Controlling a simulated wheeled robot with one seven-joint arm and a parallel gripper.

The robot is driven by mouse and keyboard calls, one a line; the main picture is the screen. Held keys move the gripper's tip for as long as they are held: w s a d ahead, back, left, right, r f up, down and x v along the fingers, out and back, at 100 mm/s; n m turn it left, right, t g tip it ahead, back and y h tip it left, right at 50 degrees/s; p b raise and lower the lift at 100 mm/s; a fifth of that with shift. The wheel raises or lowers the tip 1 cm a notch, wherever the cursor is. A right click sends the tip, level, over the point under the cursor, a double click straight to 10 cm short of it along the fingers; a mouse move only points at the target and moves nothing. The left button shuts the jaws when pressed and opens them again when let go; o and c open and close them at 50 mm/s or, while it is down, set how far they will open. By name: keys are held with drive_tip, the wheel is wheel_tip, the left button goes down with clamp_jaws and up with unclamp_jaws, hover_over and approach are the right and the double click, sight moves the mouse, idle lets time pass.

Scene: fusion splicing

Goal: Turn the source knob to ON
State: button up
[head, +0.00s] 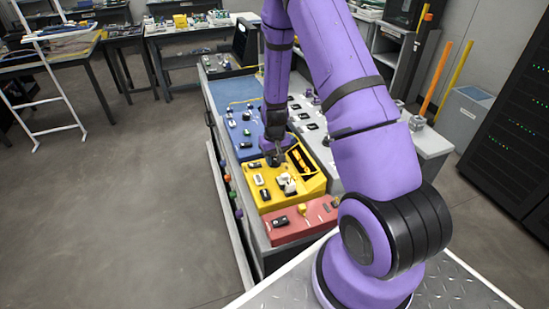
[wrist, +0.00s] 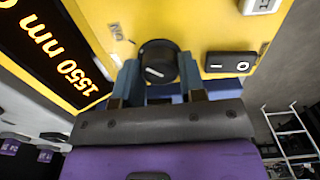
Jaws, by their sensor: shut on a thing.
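The source knob (wrist: 158,62) is a round black knob with a small white mark, on the yellow panel (wrist: 200,20) in the wrist view. My gripper (wrist: 158,85) reaches it from below in that view, with its fingers on either side of the knob and shut on it. In the head view my gripper (head: 273,157) is at the far edge of the yellow panel (head: 262,178), and the knob is too small to make out there. A label beside the knob is only partly readable.
A display reading "1550 nm" (wrist: 60,45) is left of the knob in the wrist view. A black module (wrist: 230,64) is to its right. In the head view a blue panel (head: 232,95) lies beyond and a red panel (head: 300,222) nearer. Open floor (head: 120,210) is at left.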

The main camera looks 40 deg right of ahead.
sight(275, 159)
drive_tip(key=shift+m, duration=0.3)
drive_tip(key=o, duration=0.9)
drive_tip(key=shift+r, duration=0.15)
wheel_tip(275, 159, up, 11)
drive_tip(key=shift+f, duration=0.2)
idle(0.5)
